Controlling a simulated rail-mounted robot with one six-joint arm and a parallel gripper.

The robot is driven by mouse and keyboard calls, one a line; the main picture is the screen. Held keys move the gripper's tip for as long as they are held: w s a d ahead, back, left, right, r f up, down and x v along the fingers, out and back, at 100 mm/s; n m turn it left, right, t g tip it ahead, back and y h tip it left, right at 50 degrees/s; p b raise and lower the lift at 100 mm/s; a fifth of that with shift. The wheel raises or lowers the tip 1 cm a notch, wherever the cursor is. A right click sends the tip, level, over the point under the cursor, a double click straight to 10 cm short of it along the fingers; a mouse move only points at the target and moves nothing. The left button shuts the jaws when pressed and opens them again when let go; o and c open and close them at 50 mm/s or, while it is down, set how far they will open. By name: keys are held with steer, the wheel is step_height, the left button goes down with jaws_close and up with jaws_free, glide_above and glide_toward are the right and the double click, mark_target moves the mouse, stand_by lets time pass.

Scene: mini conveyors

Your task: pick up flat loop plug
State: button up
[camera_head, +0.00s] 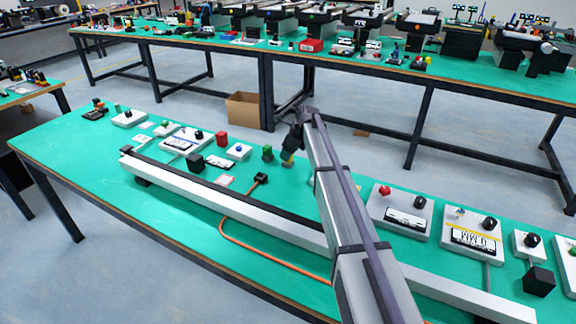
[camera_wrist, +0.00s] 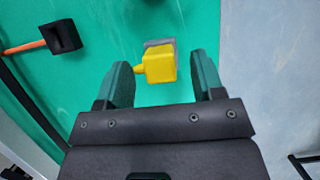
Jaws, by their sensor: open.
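A small yellow block with a side nub and a grey back part, seemingly the flat loop plug (camera_wrist: 158,64), shows in the wrist view over the green table. My gripper (camera_wrist: 164,80) is open, its two green fingers apart, with the yellow piece between and slightly beyond their tips. I cannot tell its exact height gap from the fingers. In the head view my gripper (camera_head: 290,152) hangs over the far edge of the near table, with a bit of yellow (camera_head: 287,158) at its tip.
A black block (camera_wrist: 64,36) with an orange cable lies left of the plug; it also shows in the head view (camera_head: 261,178). A long rail (camera_head: 220,198) crosses the table. Panels with knobs (camera_head: 402,212) stand to the right.

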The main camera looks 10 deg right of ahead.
steer(key=shift+b+x, duration=0.3)
steer(key=shift+x, duration=0.75)
steer(key=shift+r, duration=0.2)
steer(key=shift+s, duration=0.1)
steer(key=c, duration=1)
steer(key=shift+r+p, duration=0.15)
steer(key=shift+p, duration=0.2)
